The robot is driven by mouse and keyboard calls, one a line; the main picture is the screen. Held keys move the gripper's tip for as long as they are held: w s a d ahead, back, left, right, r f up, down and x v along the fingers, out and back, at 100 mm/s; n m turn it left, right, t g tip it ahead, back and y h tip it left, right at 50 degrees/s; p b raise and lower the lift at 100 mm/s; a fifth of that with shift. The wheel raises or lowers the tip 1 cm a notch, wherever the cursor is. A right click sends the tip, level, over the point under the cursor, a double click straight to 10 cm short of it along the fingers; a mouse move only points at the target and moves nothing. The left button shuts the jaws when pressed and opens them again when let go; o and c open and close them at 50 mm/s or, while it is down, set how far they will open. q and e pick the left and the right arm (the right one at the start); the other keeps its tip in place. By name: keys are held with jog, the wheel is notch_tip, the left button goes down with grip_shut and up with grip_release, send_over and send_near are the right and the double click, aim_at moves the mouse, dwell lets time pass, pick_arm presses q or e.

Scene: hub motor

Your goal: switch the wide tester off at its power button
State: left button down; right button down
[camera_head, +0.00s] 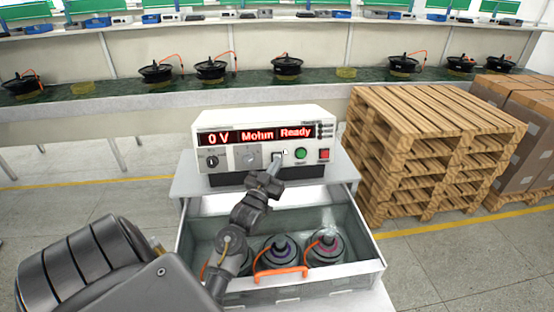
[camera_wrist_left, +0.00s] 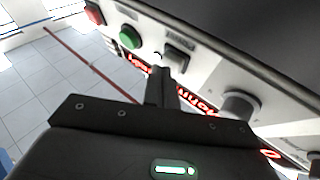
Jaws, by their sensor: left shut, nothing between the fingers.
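The wide white tester (camera_head: 218,120) stands on a grey stand. Its red display is lit and reads "0 V", "Mohm" and "Ready". Its front has a black knob, a grey knob, a green button (camera_head: 301,153) and a red one (camera_head: 324,155). My right gripper is out of view.
Below the tester is an open drawer (camera_head: 365,272) holding several hub motors (camera_head: 325,247) with orange cables, under my left arm. A stack of wooden pallets (camera_head: 420,150) stands close on the right, with cardboard boxes beyond. A long bench with more motors runs behind.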

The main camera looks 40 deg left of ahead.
pick_arm(q)
jog(key=shift+w+a, duration=0.15)
jog(key=shift+a, duration=0.05)
dwell(0.3)
dwell(0.3)
jog(key=shift+s+d+r+p, duration=0.15)
jog(key=shift+s+d+p, duration=0.4)
jog(key=shift+d, duration=0.1)
jog(key=shift+s+d+r+p, duration=0.3)
jog(key=shift+s+d+p, duration=0.4)
jog(key=shift+d, duration=0.25)
jog(key=shift+s+d+r+p, duration=0.3)
jog(key=shift+s+d+p, duration=0.3)
jog(key=shift+s+d, duration=0.3)
jog(key=shift+w+d, duration=0.1)
